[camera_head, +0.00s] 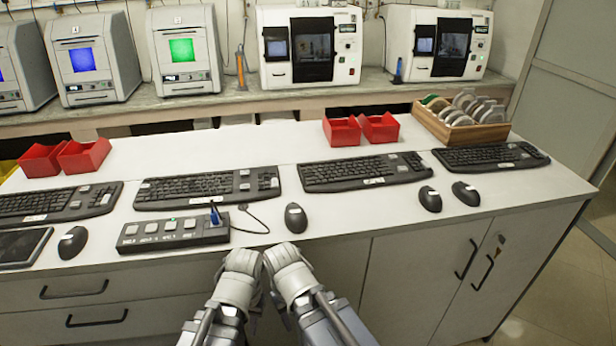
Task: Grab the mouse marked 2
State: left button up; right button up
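Several black computer mice lie on the white counter. One mouse (72,242) is at the left, beside a tablet. Another mouse (296,218) is near the middle, close to the front edge. Two more mice, one (430,199) and another (466,193), lie side by side at the right. Small pale marks show on some, but I cannot read a 2 on any. My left gripper (243,262) and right gripper (281,257) are side by side just in front of the counter's front edge, below the middle mouse and apart from it. I cannot tell whether their fingers are open.
Keyboards (207,188) line the counter (240,148). A switch box (173,233) with a blue plug and cable (252,217) is left of the middle mouse. Red bins (84,155) and a wooden rack (462,133) stand behind. Machines (310,47) stand on the back shelf.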

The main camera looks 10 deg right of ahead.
aim_at(72, 244)
jog(key=u, duration=1.25)
jog(key=i+j, duration=0.1)
jog(key=i, duration=0.2)
